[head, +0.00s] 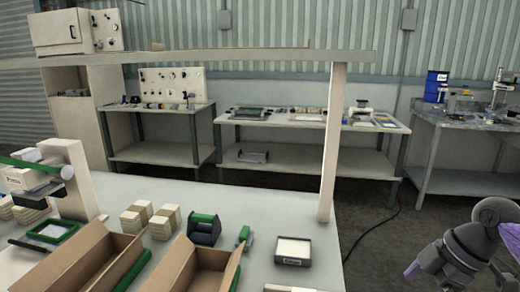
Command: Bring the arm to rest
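Part of my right arm shows at the lower right corner of the head view, with grey joints and purple sections. It is bent and stands over the floor, to the right of the white workbench (322,262) and apart from it. No gripper fingers can be made out on it, and the rest of the arm is cut off by the frame edge. My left arm and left gripper do not show.
Open cardboard boxes (84,262), stacks of small kraft blocks (163,222), a green and black dispenser (204,229) and a small tray (293,251) stand on the workbench. A white post (332,145) rises at its far right. Floor (385,238) is clear beyond, except for a cable.

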